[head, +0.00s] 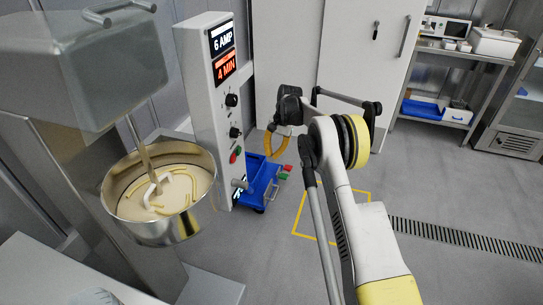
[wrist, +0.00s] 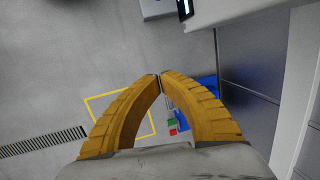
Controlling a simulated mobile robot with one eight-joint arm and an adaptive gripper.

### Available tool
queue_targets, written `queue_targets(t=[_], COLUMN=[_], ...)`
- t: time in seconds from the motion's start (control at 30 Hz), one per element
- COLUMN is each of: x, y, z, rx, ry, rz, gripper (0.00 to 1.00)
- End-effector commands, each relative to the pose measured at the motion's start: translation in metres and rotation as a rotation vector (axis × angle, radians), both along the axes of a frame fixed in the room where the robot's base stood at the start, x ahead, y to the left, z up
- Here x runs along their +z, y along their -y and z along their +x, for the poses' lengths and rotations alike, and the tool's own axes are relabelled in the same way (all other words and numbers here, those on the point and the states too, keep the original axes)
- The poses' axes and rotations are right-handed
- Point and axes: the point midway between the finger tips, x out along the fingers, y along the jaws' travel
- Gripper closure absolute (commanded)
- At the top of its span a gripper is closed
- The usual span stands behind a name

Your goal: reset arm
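My arm reaches forward from the lower right of the head view, bent over, with its end near the middle of the picture. My gripper (head: 272,151) hangs there, its yellow fingers pointing down beside the control panel. In the wrist view, the two ribbed yellow fingers of my gripper (wrist: 159,76) curve inward and their tips meet. Nothing shows between them, only the floor and part of a blue cart behind. The gripper touches nothing that I can see.
A control panel (head: 212,110) reading "6 AMP" and "4 MIN" stands left of my gripper. A mixer bowl (head: 150,232) with pale contents is further left. A blue cart (head: 262,182) stands below. A yellow floor outline (head: 314,239) and open floor lie right.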

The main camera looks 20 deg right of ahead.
Motion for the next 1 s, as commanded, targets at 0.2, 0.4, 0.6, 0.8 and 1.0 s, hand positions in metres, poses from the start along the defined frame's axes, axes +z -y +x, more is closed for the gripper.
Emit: queue_targets(t=[0.2, 0.4, 0.6, 0.8, 1.0], x=[0.002, 0.048, 0.14, 0.215, 0.263], y=[0.0, -0.007, -0.023, -0.039, -0.054], z=[0.0, -0.009, -0.046, -0.109, -0.188], rx=[0.001, 0.031, 0.106, 0.189, 0.273], ry=[0.001, 0.045, 0.147, 0.253, 0.356], rz=[-0.001, -0.024, -0.077, -0.139, -0.202], gripper=[1.0, 1.0, 1.0, 1.0, 1.0])
